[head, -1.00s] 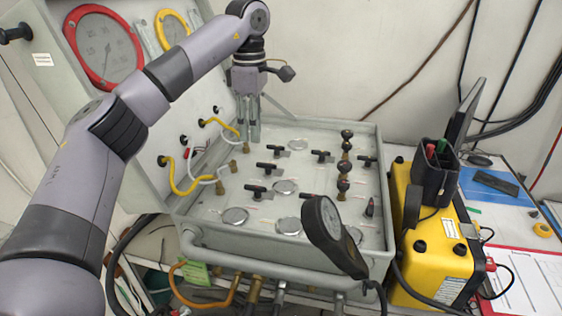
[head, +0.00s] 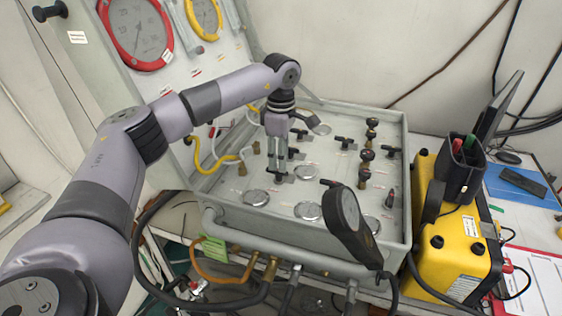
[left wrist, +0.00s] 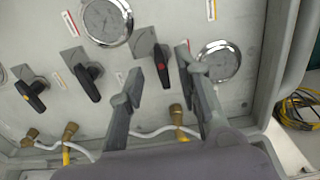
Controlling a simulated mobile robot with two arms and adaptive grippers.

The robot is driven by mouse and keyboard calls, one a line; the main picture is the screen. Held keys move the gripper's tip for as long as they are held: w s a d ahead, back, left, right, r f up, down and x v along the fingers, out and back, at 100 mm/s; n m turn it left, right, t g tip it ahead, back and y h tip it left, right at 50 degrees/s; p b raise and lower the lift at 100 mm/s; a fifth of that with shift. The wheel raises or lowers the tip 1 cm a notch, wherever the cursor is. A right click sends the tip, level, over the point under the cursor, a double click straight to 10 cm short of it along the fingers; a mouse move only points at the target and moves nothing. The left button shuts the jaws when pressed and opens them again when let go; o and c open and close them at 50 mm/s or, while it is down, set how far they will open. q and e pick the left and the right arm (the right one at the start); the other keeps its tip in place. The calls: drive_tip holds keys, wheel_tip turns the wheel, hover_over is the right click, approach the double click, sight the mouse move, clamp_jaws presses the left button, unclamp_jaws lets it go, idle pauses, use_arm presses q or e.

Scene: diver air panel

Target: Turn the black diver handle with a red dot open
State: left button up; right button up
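My left gripper (head: 279,172) is low over the left part of the grey valve panel (head: 232,211), pointing down. The left wrist view shows its two fingers (left wrist: 160,62) apart, with nothing gripped. A black handle with a red dot (left wrist: 162,70) shows between the fingertips, on a square grey plate. I cannot tell whether either finger touches it. In the head view the gripper largely covers this spot. Two other black handles are on the left in the wrist view, one (left wrist: 88,84) near the fingers and one with an orange mark (left wrist: 33,95). My right gripper is not in view.
Round gauges (left wrist: 107,20) and (left wrist: 219,60) sit close to the fingers. A black gauge (head: 348,222) stands up at the panel's front. Yellow and white hoses (head: 208,165) run along the left. A yellow case (head: 447,247) stands to the right.

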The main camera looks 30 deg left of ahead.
sight(277, 174)
use_arm(q)
drive_tip(key=shift+f, duration=1.5)
clamp_jaws()
